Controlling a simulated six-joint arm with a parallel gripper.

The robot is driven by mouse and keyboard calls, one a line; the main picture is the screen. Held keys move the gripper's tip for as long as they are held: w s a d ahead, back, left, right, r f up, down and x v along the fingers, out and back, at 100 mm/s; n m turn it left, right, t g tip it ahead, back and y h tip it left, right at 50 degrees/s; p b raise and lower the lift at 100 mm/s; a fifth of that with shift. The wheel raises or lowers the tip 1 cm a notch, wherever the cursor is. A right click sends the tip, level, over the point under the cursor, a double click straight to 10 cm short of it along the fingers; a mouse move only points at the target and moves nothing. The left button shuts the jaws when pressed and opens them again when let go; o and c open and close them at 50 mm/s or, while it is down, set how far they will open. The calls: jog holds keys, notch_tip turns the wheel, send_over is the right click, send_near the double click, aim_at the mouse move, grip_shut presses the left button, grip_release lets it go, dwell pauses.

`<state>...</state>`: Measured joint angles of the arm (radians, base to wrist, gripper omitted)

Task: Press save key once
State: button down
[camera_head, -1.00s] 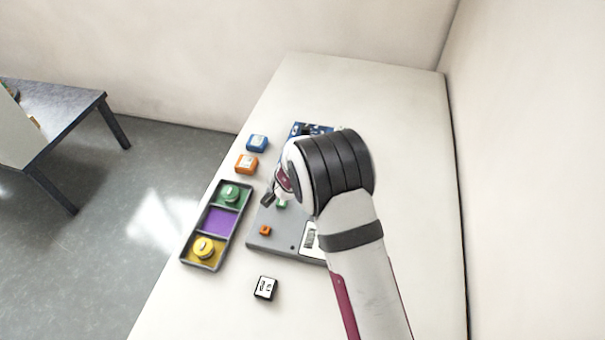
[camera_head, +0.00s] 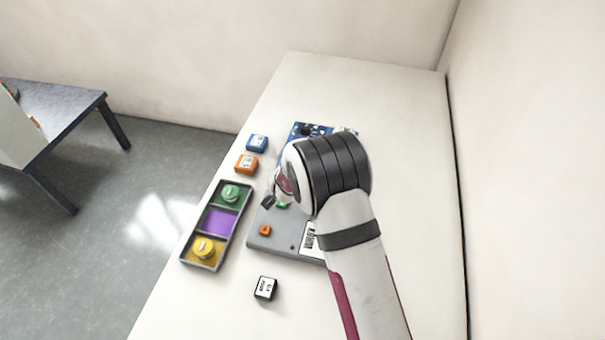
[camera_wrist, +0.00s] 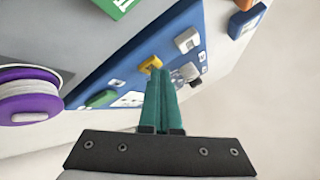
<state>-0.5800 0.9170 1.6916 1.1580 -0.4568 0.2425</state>
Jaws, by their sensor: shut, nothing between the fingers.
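A grey device (camera_head: 272,243) with a blue panel (camera_head: 311,130) lies on the white table, partly hidden behind my arm. In the wrist view the blue panel (camera_wrist: 122,76) carries a pale grey key (camera_wrist: 187,40), a yellow key (camera_wrist: 150,64), a green key (camera_wrist: 102,98) and a dark round part (camera_wrist: 189,74). I cannot read which one is the save key. My gripper (camera_wrist: 160,72) is shut and empty, its teal fingers in front of the panel by the yellow key; contact cannot be told. In the head view my gripper (camera_head: 267,202) is mostly hidden by the wrist.
A dark tray (camera_head: 194,262) with green, purple and yellow compartments lies left of the device. An orange block (camera_head: 246,164) and a blue block (camera_head: 257,143) sit behind it. A black-and-white block (camera_head: 265,289) lies in front. The table's right side is clear.

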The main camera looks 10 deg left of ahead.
jog(key=shift+r, duration=0.85)
jog(key=shift+r, duration=2.55)
jog(key=s+d+r+n+g+y, duration=0.2)
jog(key=s+d+r+y, duration=0.2)
jog(key=s+r, duration=0.5)
jog(key=s+d+g+h, duration=0.1)
jog(key=s+d, duration=0.4)
jog(key=s, duration=0.5)
jog(key=s+d+r+g+h, duration=0.1)
jog(key=s+d+g, duration=0.3)
jog(key=s, duration=0.6)
jog(key=s+d+r+g+h, duration=0.1)
jog(key=s+d+g, duration=0.1)
jog(key=s+d, duration=0.6)
jog(key=shift+s+d+r, duration=0.2)
jog(key=shift+s+d, duration=0.05)
jog(key=shift+s, duration=0.65)
